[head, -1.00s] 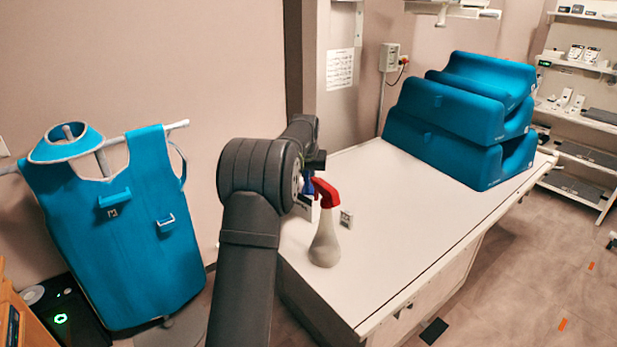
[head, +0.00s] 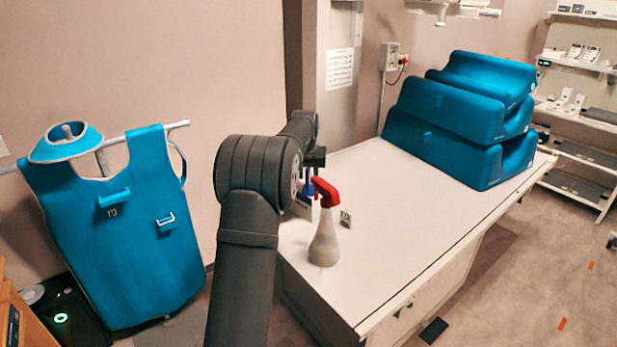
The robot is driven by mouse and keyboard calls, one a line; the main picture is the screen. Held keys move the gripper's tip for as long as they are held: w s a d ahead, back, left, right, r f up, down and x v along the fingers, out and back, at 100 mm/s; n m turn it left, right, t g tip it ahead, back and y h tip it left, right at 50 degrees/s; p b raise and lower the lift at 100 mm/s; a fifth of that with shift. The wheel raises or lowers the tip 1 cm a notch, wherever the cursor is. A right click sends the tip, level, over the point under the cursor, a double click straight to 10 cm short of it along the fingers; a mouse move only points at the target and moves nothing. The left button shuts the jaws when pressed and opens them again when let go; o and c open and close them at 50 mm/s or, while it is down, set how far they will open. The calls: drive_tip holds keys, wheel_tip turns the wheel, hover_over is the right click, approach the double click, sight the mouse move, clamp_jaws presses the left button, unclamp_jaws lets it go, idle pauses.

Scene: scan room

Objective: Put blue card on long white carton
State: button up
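My gripper (head: 316,158) is mostly hidden behind my own dark arm; only a small dark part of it shows above the table. I cannot see its fingers well enough to tell open from shut. A small blue thing (head: 309,188) shows just below it, partly covered by the arm and a spray bottle; I cannot tell whether it is the blue card or whether it is held.
A spray bottle (head: 324,240) with a red head stands close in front of the gripper. A small printed square (head: 346,219) lies to its right on the white table (head: 400,215). Blue foam blocks (head: 450,115) are stacked at the far end. The table's middle is clear.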

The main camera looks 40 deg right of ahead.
drive_tip(key=v, duration=1)
drive_tip(key=shift+r, duration=0.25)
drive_tip(key=shift+f, duration=0.1)
drive_tip(key=x, duration=1.2)
drive_tip(key=shift+f, duration=0.35)
wheel_tip(320, 180, up, 3)
drive_tip(key=shift+a+f, duration=0.1)
drive_tip(key=shift+r, duration=0.65)
